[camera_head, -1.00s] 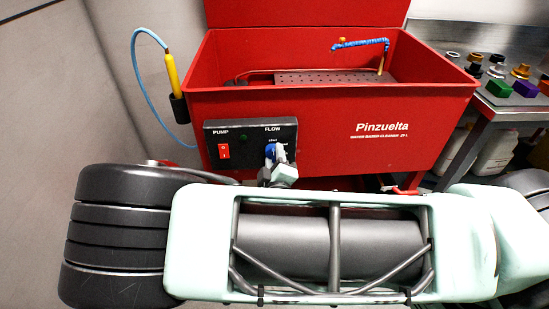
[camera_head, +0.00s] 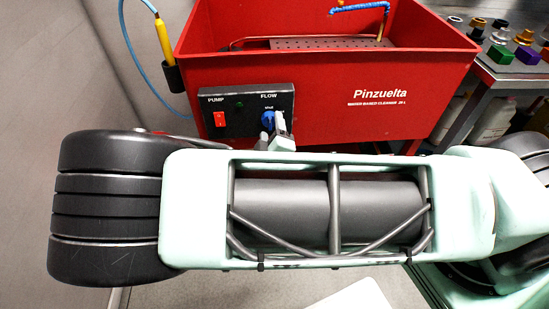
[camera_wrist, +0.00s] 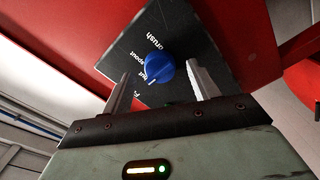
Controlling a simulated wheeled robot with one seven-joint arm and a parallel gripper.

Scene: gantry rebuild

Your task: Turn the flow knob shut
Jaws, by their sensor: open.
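The blue flow knob (camera_head: 267,120) sits on the black control panel (camera_head: 253,103), under the word FLOW, and is partly covered by my gripper (camera_head: 276,131) in the head view. In the wrist view the knob (camera_wrist: 159,67) shows between the two grey fingers of my gripper (camera_wrist: 158,70). The fingers are open, one on each side, with a visible gap on the left; I cannot tell if the right one touches. A short white mark is on the knob's lower edge. Labels for shut, spout and brush are around it, partly hidden.
A red pump switch (camera_head: 220,119) and a dark green light are left of the knob. The red cleaner basin (camera_head: 330,75) stands behind. A yellow brush (camera_head: 163,38) on a blue hose hangs at its left. A bench (camera_head: 500,72) with coloured parts is at right.

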